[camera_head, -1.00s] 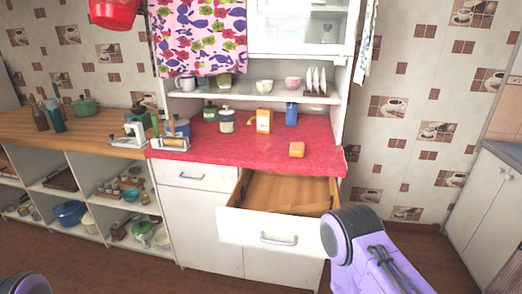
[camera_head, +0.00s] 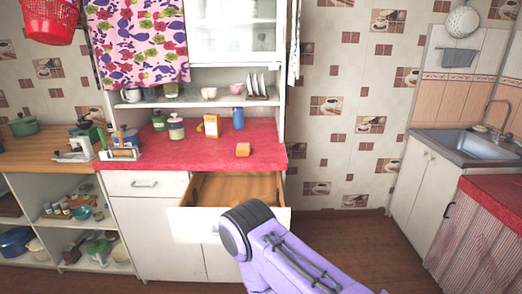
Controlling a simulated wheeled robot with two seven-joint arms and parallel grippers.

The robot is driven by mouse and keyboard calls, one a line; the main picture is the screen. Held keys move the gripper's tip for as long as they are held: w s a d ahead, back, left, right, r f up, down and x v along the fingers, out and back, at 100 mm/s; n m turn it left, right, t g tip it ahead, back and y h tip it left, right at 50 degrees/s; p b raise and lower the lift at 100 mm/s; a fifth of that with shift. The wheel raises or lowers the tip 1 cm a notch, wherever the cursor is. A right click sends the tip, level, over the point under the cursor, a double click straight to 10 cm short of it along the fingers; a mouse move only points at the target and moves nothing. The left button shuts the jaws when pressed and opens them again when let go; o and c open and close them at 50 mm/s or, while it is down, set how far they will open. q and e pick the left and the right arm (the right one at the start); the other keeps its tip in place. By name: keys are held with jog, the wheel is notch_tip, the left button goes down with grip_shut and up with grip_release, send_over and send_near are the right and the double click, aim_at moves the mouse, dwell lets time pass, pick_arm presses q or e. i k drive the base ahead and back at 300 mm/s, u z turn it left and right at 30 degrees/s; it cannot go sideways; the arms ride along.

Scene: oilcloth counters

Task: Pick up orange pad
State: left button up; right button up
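The orange pad (camera_head: 243,149) is a small block lying on the red countertop (camera_head: 200,155), near its front right part, above the open drawer (camera_head: 235,188). My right arm comes in from the bottom right, its purple and black links in front of the drawer's right part. The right gripper itself does not show. My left arm and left gripper are out of the picture. The pad is clear of anything of mine.
An orange box (camera_head: 212,126), a blue container (camera_head: 238,118) and a lidded jar (camera_head: 176,127) stand behind the pad. The drawer sticks out below the counter. A sink (camera_head: 465,143) is at the right. Floor between is free.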

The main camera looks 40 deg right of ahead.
aim_at(243, 149)
jog(key=z, duration=1.85)
